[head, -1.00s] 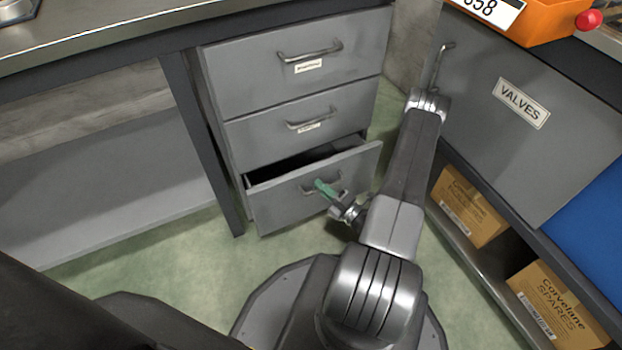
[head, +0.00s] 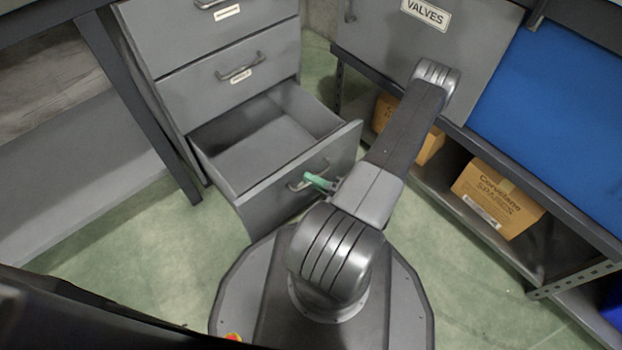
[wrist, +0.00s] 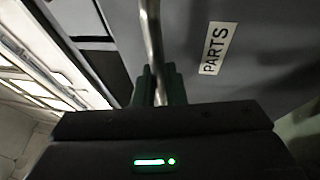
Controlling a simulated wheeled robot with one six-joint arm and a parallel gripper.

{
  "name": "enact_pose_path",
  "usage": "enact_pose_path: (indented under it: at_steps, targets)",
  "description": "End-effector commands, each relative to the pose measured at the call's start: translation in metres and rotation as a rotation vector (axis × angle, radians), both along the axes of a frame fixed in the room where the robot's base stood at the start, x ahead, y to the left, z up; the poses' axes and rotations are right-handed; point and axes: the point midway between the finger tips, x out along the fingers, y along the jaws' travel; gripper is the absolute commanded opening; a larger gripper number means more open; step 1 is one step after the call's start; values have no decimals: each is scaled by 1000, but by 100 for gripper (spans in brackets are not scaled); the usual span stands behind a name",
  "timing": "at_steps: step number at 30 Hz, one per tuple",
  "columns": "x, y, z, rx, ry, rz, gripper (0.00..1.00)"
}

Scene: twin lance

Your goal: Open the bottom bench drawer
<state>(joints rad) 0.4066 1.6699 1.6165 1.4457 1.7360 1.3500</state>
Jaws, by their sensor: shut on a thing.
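The bottom bench drawer (head: 285,195) is pulled well out from the grey drawer unit, and its bare, empty-looking inside shows. Its bar handle (head: 296,183) is on the front panel. My gripper (head: 318,181), with green fingers, is shut on this handle. In the wrist view the handle bar (wrist: 152,45) runs up from between the green fingers (wrist: 158,88), beside a white label reading PARTS (wrist: 217,48) on the drawer front. The fingertips are partly hidden by the gripper body in that view.
The middle drawer (head: 230,80) and top drawer above are closed. A grey cabinet panel labelled VALVES (head: 426,14) and a shelf with cardboard boxes (head: 496,198) stand to the right. A bench leg (head: 135,105) stands left of the unit. Green floor is open around my base.

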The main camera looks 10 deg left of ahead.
Motion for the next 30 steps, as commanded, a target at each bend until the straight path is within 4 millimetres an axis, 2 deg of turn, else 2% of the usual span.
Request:
enact_pose_path:
  at_steps: [12,13,14,15,24,30]
  targets:
    - [1,0,0,-2,-3,-1,0]
    - [1,0,0,-2,-3,-1,13]
    - [1,0,0,-2,-3,-1,19]
    - [1,0,0,-2,-3,-1,19]
    - [0,-2,0,-1,-1,-1,19]
    - [-5,-21,-2,-1,-2,-6,19]
